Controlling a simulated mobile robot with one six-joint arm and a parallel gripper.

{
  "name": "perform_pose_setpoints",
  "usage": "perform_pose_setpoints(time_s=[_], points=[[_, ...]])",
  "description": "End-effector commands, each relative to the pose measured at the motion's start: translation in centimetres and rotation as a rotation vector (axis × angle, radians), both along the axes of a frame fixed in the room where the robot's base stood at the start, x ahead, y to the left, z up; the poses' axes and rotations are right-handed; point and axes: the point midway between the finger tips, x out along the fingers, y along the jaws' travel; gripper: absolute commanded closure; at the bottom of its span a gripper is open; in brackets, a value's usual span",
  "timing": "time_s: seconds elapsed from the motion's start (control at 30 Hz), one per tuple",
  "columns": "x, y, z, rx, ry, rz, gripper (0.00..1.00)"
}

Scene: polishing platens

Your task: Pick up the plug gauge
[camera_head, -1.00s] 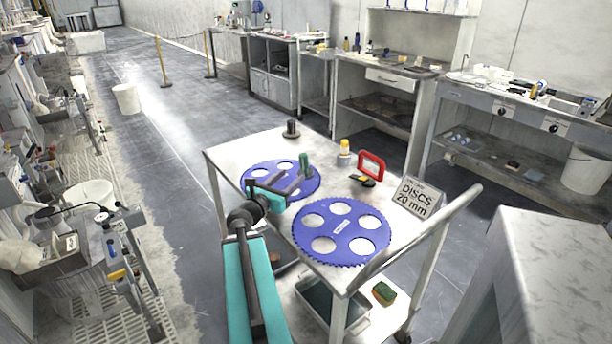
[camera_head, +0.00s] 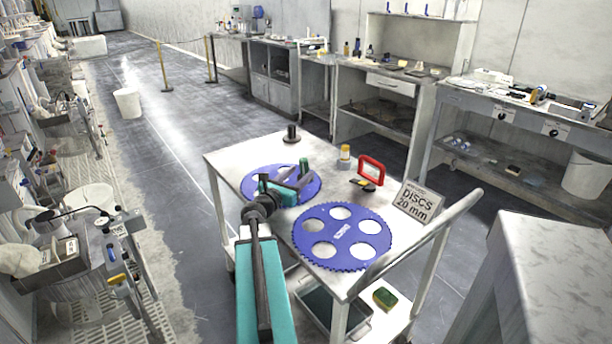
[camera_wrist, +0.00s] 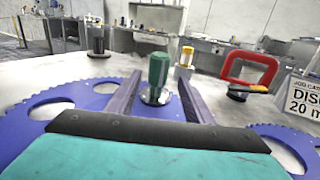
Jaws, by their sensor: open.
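The plug gauge (camera_wrist: 158,76), which I take to be the upright piece with a green grip and a shiny metal foot, stands at the far blue toothed disc. Its green top also shows in the head view (camera_head: 304,165). My gripper (camera_wrist: 160,80) is open, with one dark finger on each side of the gauge in the wrist view. The fingers point toward it, and I see no clear contact. In the head view my gripper (camera_head: 293,179) is low over the far blue disc (camera_head: 258,172). The exact depth of the gauge between the fingers is hard to tell.
On the cart top (camera_head: 232,153) stand a black knob-like piece (camera_head: 291,134), a yellow-topped metal piece (camera_head: 345,156), a red handle frame (camera_head: 371,170) and a job card sign (camera_head: 418,202). A second blue disc (camera_head: 370,249) lies nearer. The cart's handrail (camera_head: 440,232) rises at the right.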

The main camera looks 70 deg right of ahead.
Motion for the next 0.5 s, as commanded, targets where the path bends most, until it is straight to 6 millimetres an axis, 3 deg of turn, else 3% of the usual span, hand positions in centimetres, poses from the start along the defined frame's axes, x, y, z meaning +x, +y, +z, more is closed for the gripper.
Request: perform_pose_setpoints(time_s=[0.23, 0.5], points=[[-0.1, -0.9, 0.0, 0.000, 0.000, -0.001, 0.53], [-0.4, -3.6, 0.1, 0.000, -0.001, -0.002, 0.53]])
